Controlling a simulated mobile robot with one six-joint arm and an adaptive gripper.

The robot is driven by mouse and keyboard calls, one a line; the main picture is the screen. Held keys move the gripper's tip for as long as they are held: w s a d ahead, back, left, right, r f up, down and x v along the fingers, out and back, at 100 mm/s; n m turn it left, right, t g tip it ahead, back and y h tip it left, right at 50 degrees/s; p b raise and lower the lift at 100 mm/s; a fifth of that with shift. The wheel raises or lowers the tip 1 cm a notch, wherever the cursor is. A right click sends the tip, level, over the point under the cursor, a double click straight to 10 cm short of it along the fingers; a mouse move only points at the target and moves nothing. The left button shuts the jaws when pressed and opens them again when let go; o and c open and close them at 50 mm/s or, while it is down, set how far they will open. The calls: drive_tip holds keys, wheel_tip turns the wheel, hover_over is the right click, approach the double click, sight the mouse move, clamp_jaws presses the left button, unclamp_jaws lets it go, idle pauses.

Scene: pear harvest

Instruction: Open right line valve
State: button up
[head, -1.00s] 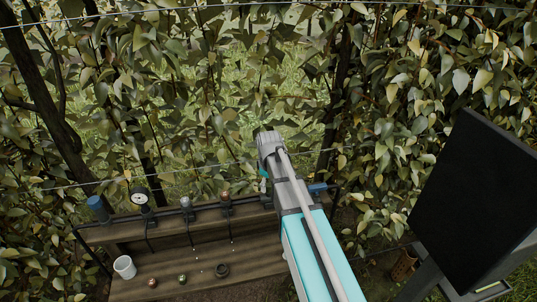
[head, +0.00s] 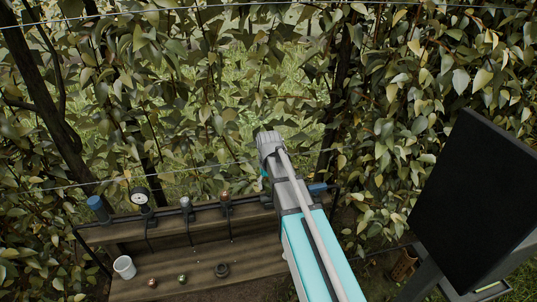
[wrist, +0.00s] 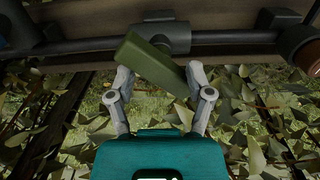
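The valve's green lever handle (wrist: 157,65) shows in the wrist view, slanting from upper left to lower right across a grey valve body on a dark pipe (wrist: 90,46). My gripper (wrist: 159,71) has its two fingers apart, one on each side of the handle. I cannot tell whether either finger touches it. In the head view my arm (head: 305,225) reaches down to the pipe and hides the handle and my fingers.
The pipe runs along a wooden bench (head: 205,258), with a copper-coloured fitting (head: 225,203), a gauge (head: 139,196) and a blue fitting (head: 318,189). A white cup (head: 124,267) stands on the bench. Dense foliage is behind; a black panel (head: 470,195) is at right.

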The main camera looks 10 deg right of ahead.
wheel_tip(320, 180, up, 14)
drive_tip(key=p, duration=1.3)
drive_tip(key=shift+f, duration=0.1)
idle(0.3)
drive_tip(key=n, duration=0.8)
drive_tip(key=shift+f, duration=0.15)
idle(0.4)
wheel_tip(320, 180, down, 14)
drive_tip(key=b, duration=1.3)
drive_tip(key=shift+r, duration=0.25)
clamp_jaws()
idle(0.4)
